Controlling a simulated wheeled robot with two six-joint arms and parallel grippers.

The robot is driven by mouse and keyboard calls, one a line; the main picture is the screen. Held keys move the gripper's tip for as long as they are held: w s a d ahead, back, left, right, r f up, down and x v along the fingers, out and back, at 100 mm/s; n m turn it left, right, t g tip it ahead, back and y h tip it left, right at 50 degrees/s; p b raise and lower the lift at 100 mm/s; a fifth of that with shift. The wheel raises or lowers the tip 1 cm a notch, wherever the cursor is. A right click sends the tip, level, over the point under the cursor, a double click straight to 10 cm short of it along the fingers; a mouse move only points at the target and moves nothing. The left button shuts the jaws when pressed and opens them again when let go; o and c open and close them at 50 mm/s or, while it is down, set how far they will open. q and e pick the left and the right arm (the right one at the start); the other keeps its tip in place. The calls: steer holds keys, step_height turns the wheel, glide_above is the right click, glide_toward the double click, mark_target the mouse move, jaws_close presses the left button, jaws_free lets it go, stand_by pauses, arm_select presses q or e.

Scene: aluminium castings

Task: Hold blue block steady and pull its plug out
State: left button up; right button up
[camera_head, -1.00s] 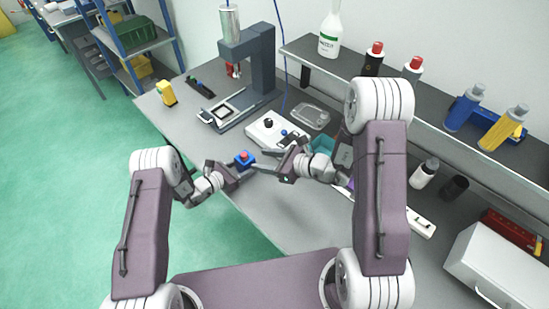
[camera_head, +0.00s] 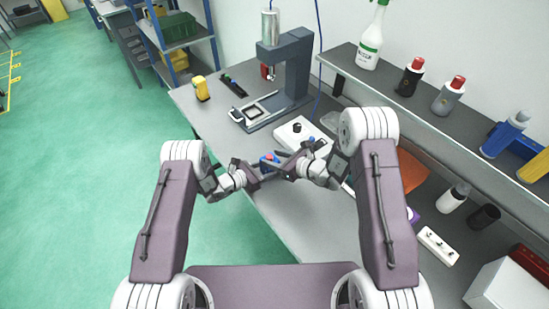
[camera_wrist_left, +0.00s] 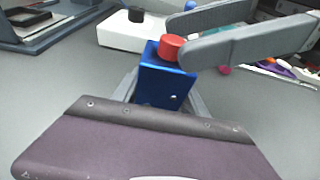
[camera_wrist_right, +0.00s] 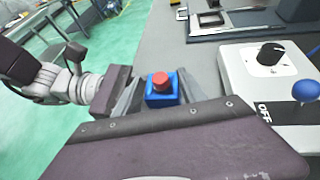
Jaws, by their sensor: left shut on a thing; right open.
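The blue block (camera_wrist_left: 165,82) is held upright between the fingers of my left gripper (camera_head: 262,168), near the table's front edge. A red plug (camera_wrist_left: 171,46) sits in its top. The block (camera_wrist_right: 161,96) and the plug (camera_wrist_right: 160,81) also show in the right wrist view. My right gripper (camera_head: 280,160) is open. Its two grey fingers reach in from the right at the height of the plug in the left wrist view, one on the near side and one on the far side. I cannot tell whether they touch the plug.
A white box with a black knob (camera_wrist_right: 265,60) and a blue ball-topped lever (camera_wrist_right: 306,91) stands close behind the grippers. A grey press (camera_head: 285,75) stands farther back. A shelf with bottles (camera_head: 410,76) runs along the wall.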

steer(key=shift+w+a, duration=0.1)
steer(key=shift+w, duration=0.05)
jaws_close()
steer(key=c, duration=0.9)
jaws_free()
jaws_close()
steer(key=shift+r, duration=1.45)
steer(key=shift+r, duration=2.5)
